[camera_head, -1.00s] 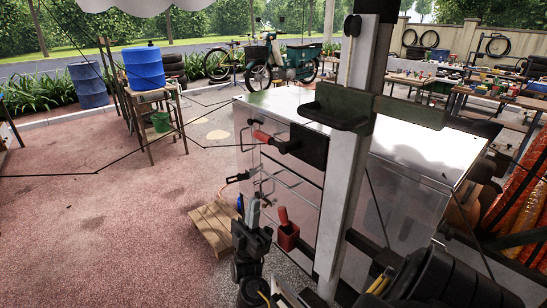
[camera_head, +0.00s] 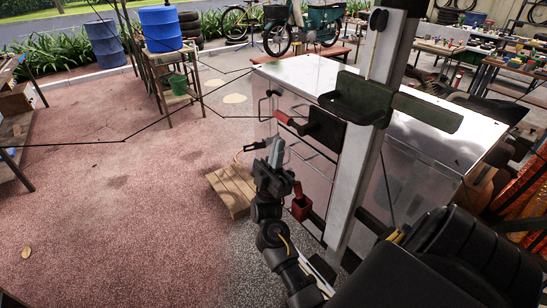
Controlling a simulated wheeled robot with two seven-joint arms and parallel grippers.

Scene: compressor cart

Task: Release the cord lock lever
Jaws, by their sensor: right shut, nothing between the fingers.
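The metal compressor cart (camera_head: 310,76) stands right of centre. A red-gripped lever (camera_head: 284,117) sticks out left from a black block (camera_head: 325,129) on its near side. A second, small red handle stands above a red box (camera_head: 301,207) lower down, partly behind my arm. I cannot tell from the picture which of the two is the cord lock lever. My right gripper (camera_head: 277,148) points upward below the red-gripped lever, apart from it in the picture. Its grey fingers are shut and empty. My left gripper is not in view.
Thin metal rails run along the cart's side near the gripper. A wooden pallet (camera_head: 232,190) lies on the ground to the left. A wooden stand with a blue barrel (camera_head: 161,29) is farther back. The reddish floor (camera_head: 110,210) at left is mostly clear.

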